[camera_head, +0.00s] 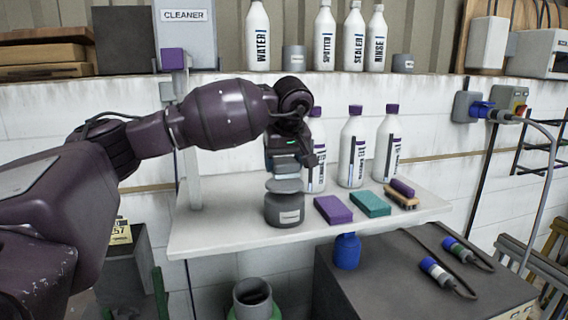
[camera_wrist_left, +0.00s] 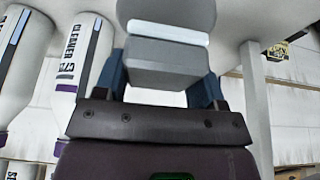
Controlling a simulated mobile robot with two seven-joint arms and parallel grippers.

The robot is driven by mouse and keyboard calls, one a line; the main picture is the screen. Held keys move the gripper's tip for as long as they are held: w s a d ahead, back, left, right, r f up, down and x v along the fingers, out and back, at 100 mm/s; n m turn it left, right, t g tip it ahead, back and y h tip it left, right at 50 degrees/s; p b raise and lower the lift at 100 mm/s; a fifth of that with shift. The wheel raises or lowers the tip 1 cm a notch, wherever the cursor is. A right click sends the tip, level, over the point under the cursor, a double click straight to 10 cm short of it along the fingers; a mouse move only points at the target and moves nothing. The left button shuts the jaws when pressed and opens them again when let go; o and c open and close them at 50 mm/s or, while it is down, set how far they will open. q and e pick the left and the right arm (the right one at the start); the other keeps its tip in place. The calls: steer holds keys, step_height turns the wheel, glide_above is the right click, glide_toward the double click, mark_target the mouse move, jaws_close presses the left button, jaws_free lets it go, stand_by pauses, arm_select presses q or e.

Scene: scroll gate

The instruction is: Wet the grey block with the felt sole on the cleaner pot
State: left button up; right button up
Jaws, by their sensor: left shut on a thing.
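My left gripper (camera_head: 288,167) is shut on the grey block (camera_wrist_left: 164,68), which also shows between my blue fingers in the left wrist view. The block's white felt sole (camera_wrist_left: 167,34) faces the cleaner pot. The cleaner pot (camera_head: 285,212) is a dark grey round jar with a pale label and a lighter grey disc-shaped top (camera_head: 284,186), standing on the white shelf (camera_head: 222,235). The gripper and block are right above the pot. The pot's grey top (camera_wrist_left: 167,12) is close to the sole; I cannot tell whether they touch. My right gripper is not in view.
Purple (camera_head: 333,209) and teal (camera_head: 370,203) blocks and a wooden brush (camera_head: 401,196) lie right of the pot. Several white bottles with purple caps stand behind, close to the gripper. A pale post (camera_head: 193,150) rises at the left.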

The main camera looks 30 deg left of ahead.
mark_target(282, 158)
arm_select(q)
steer(key=shift+r+p, duration=0.4)
steer(key=shift+r, duration=1.45)
steer(key=shift+s+f, duration=0.1)
